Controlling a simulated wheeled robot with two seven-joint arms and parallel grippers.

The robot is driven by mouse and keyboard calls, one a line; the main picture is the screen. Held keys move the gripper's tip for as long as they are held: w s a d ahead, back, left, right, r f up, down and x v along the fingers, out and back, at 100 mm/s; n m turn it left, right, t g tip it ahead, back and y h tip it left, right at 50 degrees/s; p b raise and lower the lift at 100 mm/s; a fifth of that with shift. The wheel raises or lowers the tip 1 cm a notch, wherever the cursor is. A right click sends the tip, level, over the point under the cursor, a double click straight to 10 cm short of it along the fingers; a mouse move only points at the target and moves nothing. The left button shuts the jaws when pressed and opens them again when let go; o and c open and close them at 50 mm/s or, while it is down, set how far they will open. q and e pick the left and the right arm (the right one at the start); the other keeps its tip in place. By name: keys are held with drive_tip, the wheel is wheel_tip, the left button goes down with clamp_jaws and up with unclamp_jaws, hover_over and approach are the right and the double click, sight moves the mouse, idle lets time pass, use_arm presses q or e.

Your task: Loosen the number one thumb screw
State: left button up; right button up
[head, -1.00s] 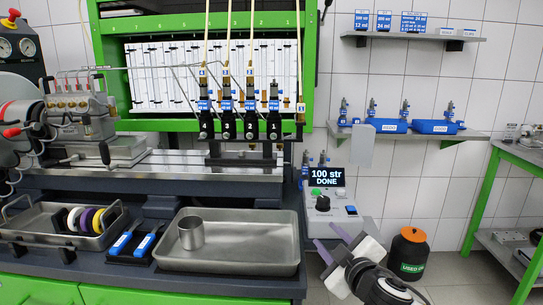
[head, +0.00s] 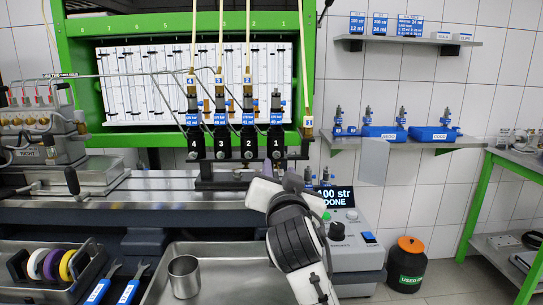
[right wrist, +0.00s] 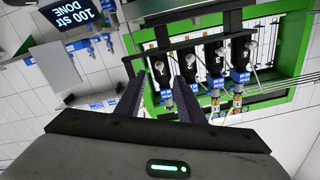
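The number one injector (head: 276,118) stands upright at the right end of a row of several on a black clamp rail, with a black block marked 1 (head: 276,143) at its base. Its top has no hose on it. My right gripper (head: 279,176) is just below and in front of block 1, partly hiding the rail. In the right wrist view its dark fingers (right wrist: 160,92) are apart and empty, with the number one holder (right wrist: 161,70) beyond the gap. The left gripper is not in view.
A hose end (head: 308,124) hangs right of injector one. The control box (head: 350,238) with its display reading "100 str DONE" is close to the right of my arm. A steel tray (head: 225,262) with a cup (head: 184,276) lies below left.

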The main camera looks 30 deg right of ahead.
sight(277, 156)
drive_tip(key=x, duration=0.9)
drive_tip(key=shift+w+d+p, duration=0.15)
drive_tip(key=shift+d+p, duration=0.05)
drive_tip(key=shift+p, duration=0.1)
clamp_jaws()
